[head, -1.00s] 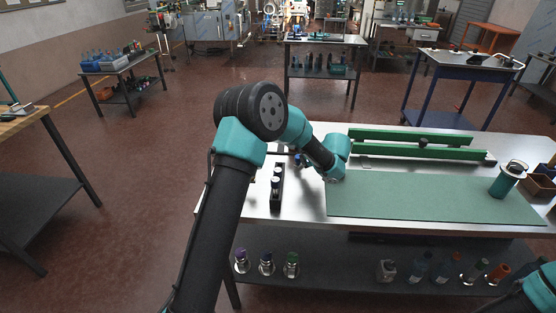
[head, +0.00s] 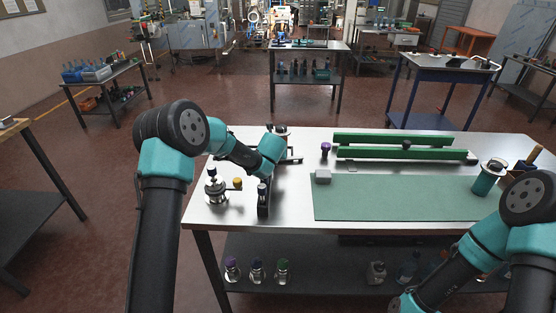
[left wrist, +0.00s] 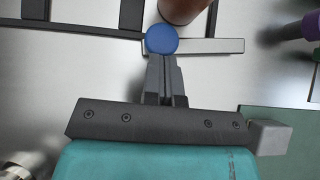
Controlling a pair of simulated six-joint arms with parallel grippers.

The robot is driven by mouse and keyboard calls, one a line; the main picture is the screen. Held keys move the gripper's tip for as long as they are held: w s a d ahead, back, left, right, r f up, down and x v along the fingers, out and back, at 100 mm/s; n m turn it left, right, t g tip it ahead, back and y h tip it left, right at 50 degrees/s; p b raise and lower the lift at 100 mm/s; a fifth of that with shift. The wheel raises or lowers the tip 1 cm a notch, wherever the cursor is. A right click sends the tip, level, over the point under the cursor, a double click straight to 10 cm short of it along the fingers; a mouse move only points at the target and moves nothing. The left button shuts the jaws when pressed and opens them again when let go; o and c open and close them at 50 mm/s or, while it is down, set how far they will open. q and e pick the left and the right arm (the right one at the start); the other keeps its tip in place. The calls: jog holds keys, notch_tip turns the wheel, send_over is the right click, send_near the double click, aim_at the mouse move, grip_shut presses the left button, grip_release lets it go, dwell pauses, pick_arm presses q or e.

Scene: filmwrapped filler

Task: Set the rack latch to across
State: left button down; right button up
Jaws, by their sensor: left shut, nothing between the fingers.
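In the left wrist view a round blue knob (left wrist: 162,39) sits at the left end of a flat light-grey bar (left wrist: 215,46), which lies left to right in that picture; I take these for the latch. Dark rails (left wrist: 80,29) of a frame, perhaps the rack, run up to its left. My left gripper (left wrist: 166,62) is shut and empty, its fingertips right at the knob's near edge; touching or just apart I cannot tell. In the head view my left wrist mostly hides this spot. My right arm enters at the lower right, its fingers outside the picture.
A dark holder (head: 263,205) with bottles, a metal pot (head: 214,192) and a yellow-topped piece (head: 238,184) stand left. A purple-topped piece (head: 326,149), grey block (head: 322,177) and green rails (head: 400,154) stand right. The green mat (head: 400,200) is mostly clear.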

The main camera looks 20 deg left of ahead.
pick_arm(q)
jog(key=shift+w+a+m+h, duration=0.3)
jog(key=shift+w+a, duration=0.25)
jog(key=shift+w, duration=0.15)
jog(key=shift+w+a, duration=0.2)
jog(key=shift+r, duration=0.1)
jog(key=a+v, duration=0.1)
jog(key=v, duration=0.9)
jog(key=shift+d, duration=0.3)
jog(key=shift+s+a, duration=0.1)
